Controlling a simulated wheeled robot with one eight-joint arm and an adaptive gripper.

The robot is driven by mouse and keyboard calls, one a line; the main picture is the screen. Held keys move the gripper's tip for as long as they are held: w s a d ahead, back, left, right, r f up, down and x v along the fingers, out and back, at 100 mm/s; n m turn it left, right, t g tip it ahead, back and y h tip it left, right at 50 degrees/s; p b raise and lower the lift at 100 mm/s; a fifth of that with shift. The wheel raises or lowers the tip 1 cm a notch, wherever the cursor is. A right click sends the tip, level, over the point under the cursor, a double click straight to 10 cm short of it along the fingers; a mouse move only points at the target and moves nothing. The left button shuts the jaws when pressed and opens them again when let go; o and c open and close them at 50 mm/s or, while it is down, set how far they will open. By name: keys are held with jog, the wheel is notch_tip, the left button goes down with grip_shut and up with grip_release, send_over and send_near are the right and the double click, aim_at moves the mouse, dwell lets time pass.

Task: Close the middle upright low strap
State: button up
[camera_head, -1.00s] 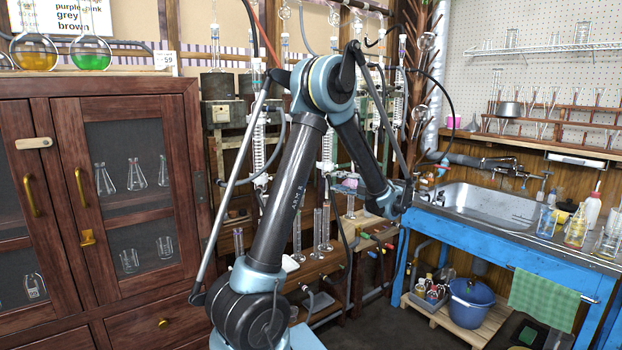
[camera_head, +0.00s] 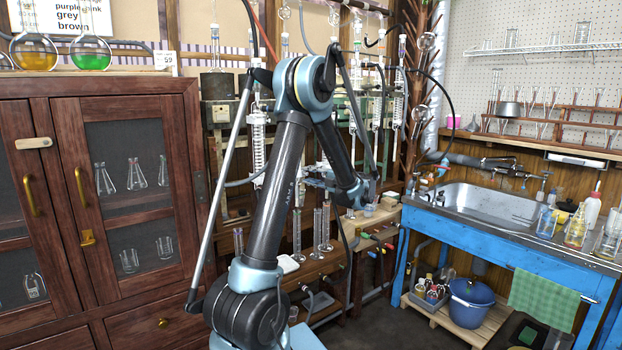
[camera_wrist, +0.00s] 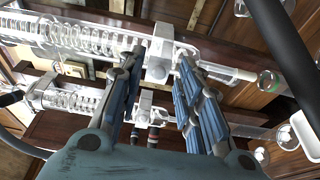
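In the wrist view my gripper (camera_wrist: 158,72) is open, with one blue-grey finger on each side of a white clamp-like strap (camera_wrist: 159,52). The strap sits on a glass condenser (camera_wrist: 75,38) with an inner coil, which lies across the picture. I cannot tell whether the fingers touch the strap. A second glass condenser (camera_wrist: 75,100) has a smaller white clamp (camera_wrist: 145,108) below. In the head view my gripper (camera_head: 318,178) is small among the upright glassware, and my arm hides part of the rig. I cannot tell which strap is the middle low one.
A wooden cabinet (camera_head: 135,215) stands on the left. Glass cylinders (camera_head: 318,228) stand on the low bench below the gripper. A blue sink bench (camera_head: 500,245) is on the right. A dark hose (camera_wrist: 285,45) crosses the upper right of the wrist view.

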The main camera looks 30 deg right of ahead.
jog(key=shift+c, duration=0.6)
grip_shut()
jog(key=shift+d+y, duration=0.1)
jog(key=shift+y, duration=0.2)
jog(key=shift+w+d+n+g+y, duration=0.4)
jog(key=shift+w+n+g+y, duration=0.2)
jog(key=shift+n+g+y, duration=0.45)
jog(key=shift+w+d+n+g+y, duration=0.5)
jog(key=shift+n+g+y, duration=0.35)
jog(key=shift+y, duration=0.45)
jog(key=shift+w+d+n+g+y, duration=0.3)
jog(key=shift+w+n+g+y, duration=0.45)
jog(key=shift+n+y, duration=0.4)
jog(key=shift+s, duration=0.1)
